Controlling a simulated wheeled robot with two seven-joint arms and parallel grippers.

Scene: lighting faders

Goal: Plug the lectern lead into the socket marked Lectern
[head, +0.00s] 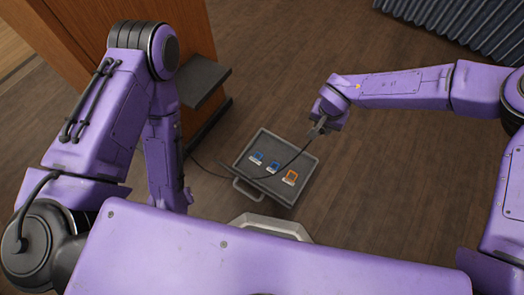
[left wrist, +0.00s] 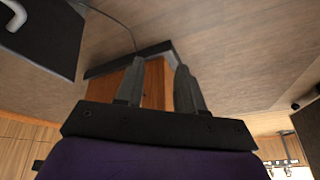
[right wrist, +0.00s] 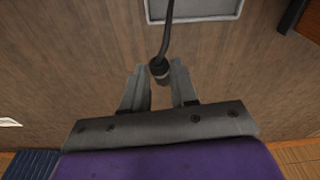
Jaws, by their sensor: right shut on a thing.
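A grey floor box (head: 308,162) lies on the wooden floor with a row of sockets: two blue ones (head: 257,156) (head: 272,167) and an orange one (head: 290,177). Their small labels are too small to read. A black lead (head: 207,171) runs from the wooden stand, across the box, up to my right gripper (head: 319,127). That gripper is shut on the lead's dark plug (right wrist: 159,69), above and beyond the box's right side. My left gripper (left wrist: 159,62) is open and empty. Its fingers are not clearly seen in the head view.
A wooden lectern-like stand (head: 130,30) with a dark step (head: 203,80) stands at the left. The box has a handle (head: 246,190) at its near left. A dark ribbed object (head: 455,28) lies at the upper right. The floor right of the box is clear.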

